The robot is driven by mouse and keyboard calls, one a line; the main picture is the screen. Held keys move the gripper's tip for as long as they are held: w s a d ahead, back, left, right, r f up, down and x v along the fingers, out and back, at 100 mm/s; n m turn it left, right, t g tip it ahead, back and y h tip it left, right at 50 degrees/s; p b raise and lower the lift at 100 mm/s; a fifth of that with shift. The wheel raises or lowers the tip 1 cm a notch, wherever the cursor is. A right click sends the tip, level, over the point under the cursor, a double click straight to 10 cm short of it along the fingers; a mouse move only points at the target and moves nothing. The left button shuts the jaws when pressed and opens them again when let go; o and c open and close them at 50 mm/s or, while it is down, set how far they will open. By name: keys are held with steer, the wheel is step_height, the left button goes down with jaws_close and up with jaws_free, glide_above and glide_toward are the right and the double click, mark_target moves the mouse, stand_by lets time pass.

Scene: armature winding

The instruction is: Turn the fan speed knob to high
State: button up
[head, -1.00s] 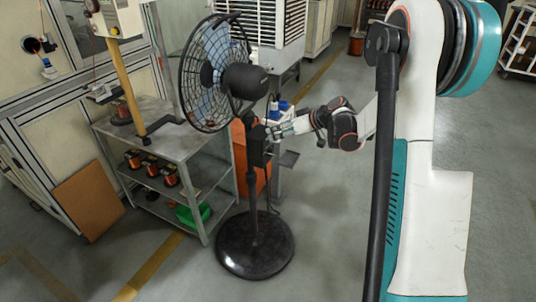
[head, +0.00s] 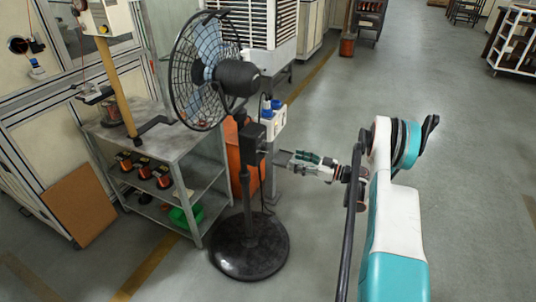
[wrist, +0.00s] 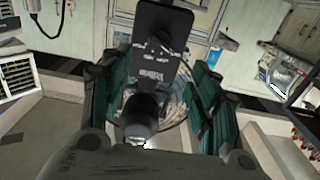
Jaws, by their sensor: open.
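A black pedestal fan (head: 205,72) stands upright left of centre in the head view. Its control box (head: 248,138) sits on the pole below the motor housing (head: 238,76). In the wrist view the control box (wrist: 165,30) shows white dial markings around its face; the knob itself is hard to make out. A dark cylinder, seemingly the motor housing (wrist: 143,105), appears between the fingers in that view. My gripper (head: 288,158) is open and empty, right of the box and slightly lower in the picture. Its two green-padded fingers (wrist: 160,78) are spread to either side of the box.
A metal shelf table (head: 180,146) with copper spools and a green bin stands left of the fan. The fan's round base (head: 249,246) is on the floor. A white air cooler (head: 268,25) stands behind. The floor on the right (head: 460,150) is open.

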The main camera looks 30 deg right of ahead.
mark_target(265, 151)
steer(key=b+x, duration=0.3)
steer(key=x, duration=1)
steer(key=shift+b, duration=0.3)
steer(key=shift+c, duration=0.3)
steer(key=c, duration=1)
